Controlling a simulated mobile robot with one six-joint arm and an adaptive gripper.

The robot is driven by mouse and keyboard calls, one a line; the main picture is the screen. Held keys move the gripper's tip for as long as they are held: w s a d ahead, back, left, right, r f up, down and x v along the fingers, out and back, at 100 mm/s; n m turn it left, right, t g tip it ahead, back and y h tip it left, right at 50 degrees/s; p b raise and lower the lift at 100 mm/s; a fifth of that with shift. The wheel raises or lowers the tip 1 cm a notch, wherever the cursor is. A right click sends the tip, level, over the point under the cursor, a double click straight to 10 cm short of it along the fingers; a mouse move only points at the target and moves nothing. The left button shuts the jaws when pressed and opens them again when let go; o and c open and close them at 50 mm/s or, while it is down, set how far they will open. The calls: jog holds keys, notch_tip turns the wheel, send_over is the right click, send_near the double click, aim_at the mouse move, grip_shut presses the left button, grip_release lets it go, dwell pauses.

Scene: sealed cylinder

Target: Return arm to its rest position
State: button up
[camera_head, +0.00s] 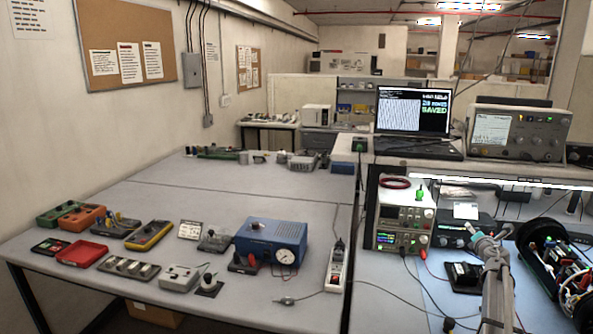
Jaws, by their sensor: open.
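My arm rises from the bottom edge at the right, over the right-hand bench. My gripper (484,238) is at its upper end, small in the picture, with its jaws open and nothing seen between them. It is in front of a dark instrument and left of a black cylinder (531,243). The cylinder lies on the bench with electronics and wires showing in it; its right part is cut off by the picture edge. The lower arm links are out of view.
A stacked power supply (402,218) with leads stands left of my arm. A laptop (412,112) and an oscilloscope (519,133) stand on the raised shelf behind. The left table (170,205) holds a blue meter box (270,240), a red tray (82,253) and several small devices.

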jog(key=s+a+r+m+h, duration=0.2)
jog(key=a+m+h, duration=0.3)
jog(key=a+m, duration=0.3)
jog(key=s+a+f+m+g+y, duration=0.1)
jog(key=s+a+f+m+g, duration=0.3)
jog(key=a, duration=0.4)
jog(key=s+a+f+m+g+y, duration=0.2)
jog(key=s+a+f+m+g, duration=0.2)
jog(key=s+a+f+m, duration=0.2)
jog(key=s+a+f+m+g+y, duration=0.1)
jog(key=s+a+f+m+g, duration=0.3)
jog(key=a, duration=0.7)
jog(key=shift+s+a+f+m, duration=0.1)
jog(key=shift+s+f+m, duration=0.25)
jog(key=shift+s, duration=0.4)
jog(key=shift+s+a+f+m, duration=0.15)
jog(key=shift+s+f+m, duration=0.25)
jog(key=shift+s, duration=0.4)
jog(key=shift+s+a+f+m, duration=0.1)
jog(key=shift+s+f+m, duration=0.25)
jog(key=shift+s, duration=0.4)
jog(key=s+a+f+g+y+b, duration=0.2)
jog(key=s+a+f+g+y, duration=0.2)
jog(key=s+a, duration=0.7)
jog(key=shift+s+f+m, duration=0.4)
jog(key=shift+s, duration=0.3)
jog(key=shift+a, duration=0.1)
